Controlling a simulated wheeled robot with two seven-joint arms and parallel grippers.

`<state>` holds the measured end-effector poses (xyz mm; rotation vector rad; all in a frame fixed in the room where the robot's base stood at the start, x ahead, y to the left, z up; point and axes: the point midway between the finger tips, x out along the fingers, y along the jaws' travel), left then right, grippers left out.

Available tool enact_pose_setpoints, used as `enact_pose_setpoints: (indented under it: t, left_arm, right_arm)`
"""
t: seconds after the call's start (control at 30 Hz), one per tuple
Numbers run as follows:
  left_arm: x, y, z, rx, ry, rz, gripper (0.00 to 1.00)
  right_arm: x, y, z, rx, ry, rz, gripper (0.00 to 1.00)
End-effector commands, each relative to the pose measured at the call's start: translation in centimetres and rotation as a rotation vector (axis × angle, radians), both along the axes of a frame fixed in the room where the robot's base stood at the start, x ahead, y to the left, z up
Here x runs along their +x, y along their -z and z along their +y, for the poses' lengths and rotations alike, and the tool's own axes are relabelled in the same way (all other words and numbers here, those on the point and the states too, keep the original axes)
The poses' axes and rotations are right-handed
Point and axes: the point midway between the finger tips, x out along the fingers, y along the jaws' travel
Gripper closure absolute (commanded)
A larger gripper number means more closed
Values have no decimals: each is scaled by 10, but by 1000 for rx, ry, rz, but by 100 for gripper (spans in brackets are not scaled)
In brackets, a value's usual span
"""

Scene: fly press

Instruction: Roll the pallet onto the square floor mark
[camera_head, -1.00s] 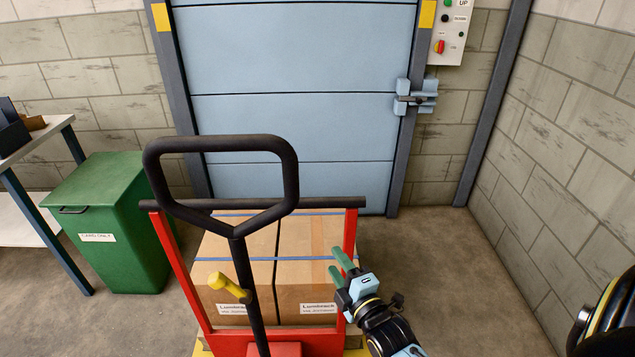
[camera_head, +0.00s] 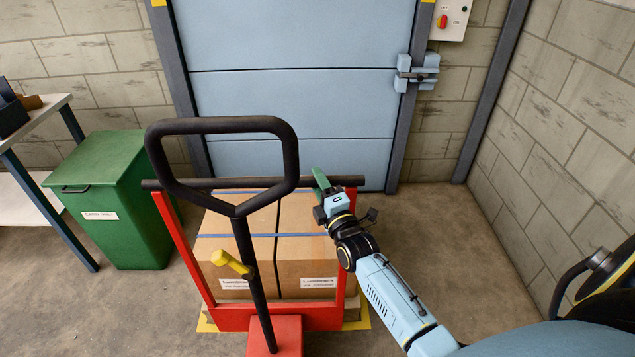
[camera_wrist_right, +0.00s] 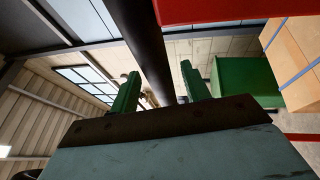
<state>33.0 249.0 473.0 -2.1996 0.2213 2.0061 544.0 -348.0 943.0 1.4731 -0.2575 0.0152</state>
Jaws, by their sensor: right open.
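A red hand truck (camera_head: 352,240) with a black top bar (camera_head: 230,183) and a looped black handle (camera_head: 222,125) stands in front of me. It carries strapped cardboard boxes (camera_head: 305,262) on a pallet (camera_head: 350,308), which shows only at its right corner. Yellow floor marking (camera_head: 364,322) shows beside the pallet's lower corners; the rest is hidden. My right gripper (camera_head: 321,178) is at the right part of the top bar. In the right wrist view its green fingers (camera_wrist_right: 158,92) are apart, with the black bar between them in the picture; contact is unclear. My left gripper is out of view.
A green bin (camera_head: 115,200) and a workbench (camera_head: 35,115) stand at the left. A closed blue shutter door (camera_head: 295,90) with a latch (camera_head: 417,72) is behind the load. Bare floor (camera_head: 440,235) lies to the right, up to the block wall.

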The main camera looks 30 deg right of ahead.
Motion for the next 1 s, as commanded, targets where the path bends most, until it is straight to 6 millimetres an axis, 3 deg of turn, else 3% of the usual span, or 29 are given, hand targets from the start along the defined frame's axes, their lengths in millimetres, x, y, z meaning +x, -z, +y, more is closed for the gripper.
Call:
enact_pose_setpoints:
  t: [0.13, 0.43, 0.8, 1.0]
  left_arm:
    - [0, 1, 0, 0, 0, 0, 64]
    - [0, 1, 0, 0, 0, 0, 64]
    - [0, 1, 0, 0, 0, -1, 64]
    - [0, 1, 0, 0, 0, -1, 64]
  right_arm:
    - [10, -2, -2, 1, 0, 1, 53]
    - [11, -2, -2, 1, 0, 1, 53]
    - [11, -2, -2, 1, 0, 1, 100]
    - [11, -2, -2, 1, 0, 1, 100]
